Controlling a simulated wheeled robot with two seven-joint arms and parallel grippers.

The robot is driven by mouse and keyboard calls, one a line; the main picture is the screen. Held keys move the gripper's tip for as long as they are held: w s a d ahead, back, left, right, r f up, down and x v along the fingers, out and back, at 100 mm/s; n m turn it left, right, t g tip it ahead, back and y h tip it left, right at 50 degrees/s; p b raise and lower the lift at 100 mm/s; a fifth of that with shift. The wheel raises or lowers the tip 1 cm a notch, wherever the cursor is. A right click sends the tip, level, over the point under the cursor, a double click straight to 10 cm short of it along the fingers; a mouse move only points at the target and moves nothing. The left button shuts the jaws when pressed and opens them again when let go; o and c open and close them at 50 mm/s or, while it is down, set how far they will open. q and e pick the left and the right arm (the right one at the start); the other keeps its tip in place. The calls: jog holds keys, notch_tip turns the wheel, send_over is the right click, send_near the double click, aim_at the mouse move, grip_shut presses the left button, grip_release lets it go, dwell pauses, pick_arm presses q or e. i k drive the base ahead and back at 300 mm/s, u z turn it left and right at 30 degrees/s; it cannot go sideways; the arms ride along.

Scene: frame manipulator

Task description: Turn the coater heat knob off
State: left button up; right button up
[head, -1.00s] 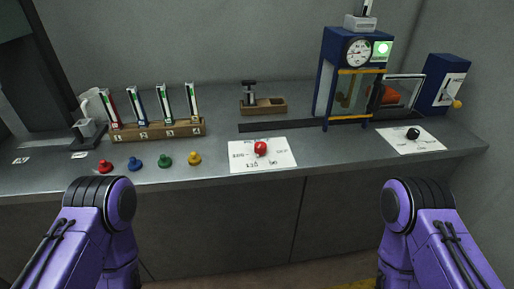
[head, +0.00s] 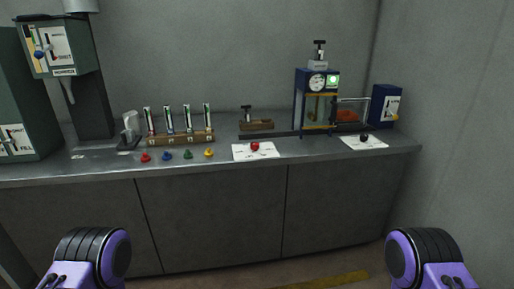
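A red knob (head: 255,147) sits on a white marked plate (head: 240,154) on the bench top, near the middle of the head view. A black knob (head: 364,138) sits on another white plate (head: 376,145) farther right. The lettering is too small to read, so I cannot tell which knob is the coater heat knob or how it is set. A blue machine (head: 299,110) with a round gauge and a lit green panel stands behind and between them. Only purple parts of my two arms show at the bottom, apart from the bench. Neither gripper is in view.
The grey bench (head: 215,166) runs along the wall. Several small coloured knobs stand before a wooden rack (head: 180,140) of tubes. A green dispenser (head: 60,45) stands at the left; a blue lever box (head: 384,107) is at the right. The floor before the bench looks clear.

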aim_at(255, 146)
jog(key=z, duration=0.4)
jog(key=i, duration=0.8)
jog(key=z, duration=0.3)
